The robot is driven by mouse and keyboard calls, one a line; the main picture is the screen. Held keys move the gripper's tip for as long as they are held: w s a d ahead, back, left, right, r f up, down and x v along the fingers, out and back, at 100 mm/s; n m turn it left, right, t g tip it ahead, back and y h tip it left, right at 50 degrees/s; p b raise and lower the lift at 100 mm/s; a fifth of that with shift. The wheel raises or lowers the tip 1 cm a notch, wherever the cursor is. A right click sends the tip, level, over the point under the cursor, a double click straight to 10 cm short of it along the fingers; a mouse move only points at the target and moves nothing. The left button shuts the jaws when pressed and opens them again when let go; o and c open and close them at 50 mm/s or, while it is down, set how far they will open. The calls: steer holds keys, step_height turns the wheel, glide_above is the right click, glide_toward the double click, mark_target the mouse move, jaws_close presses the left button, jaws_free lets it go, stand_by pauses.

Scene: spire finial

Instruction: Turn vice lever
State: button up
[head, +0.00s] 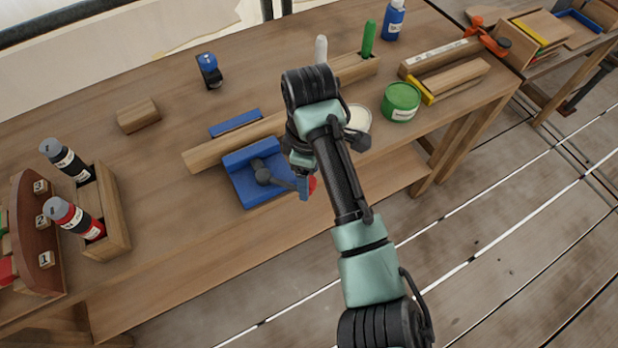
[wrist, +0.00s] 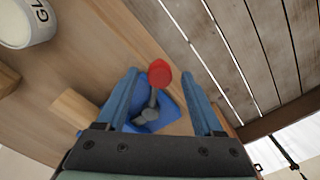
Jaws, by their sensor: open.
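The blue vice (head: 245,188) sits at the front edge of the wooden workbench, with a long wooden beam (head: 212,150) lying against it. Its grey lever (head: 275,179) points right towards my gripper and ends in a red knob (head: 312,185). In the wrist view the red knob (wrist: 159,73) and grey lever (wrist: 152,101) lie between my two blue fingers, with the blue vice body (wrist: 170,112) behind. My gripper (wrist: 160,88) is open, with a gap on both sides of the knob. In the head view my arm hides part of the beam, and my gripper (head: 306,187) is at the lever's end.
A white glue pot (head: 358,118) and a green tin (head: 401,101) stand right of my arm. A bottle rack (head: 112,215) is at the left, and a small wooden block (head: 138,115) lies behind. The floor in front of the bench is clear.

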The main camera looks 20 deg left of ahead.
steer(key=shift+f, duration=0.85)
jaws_close()
stand_by(0.8)
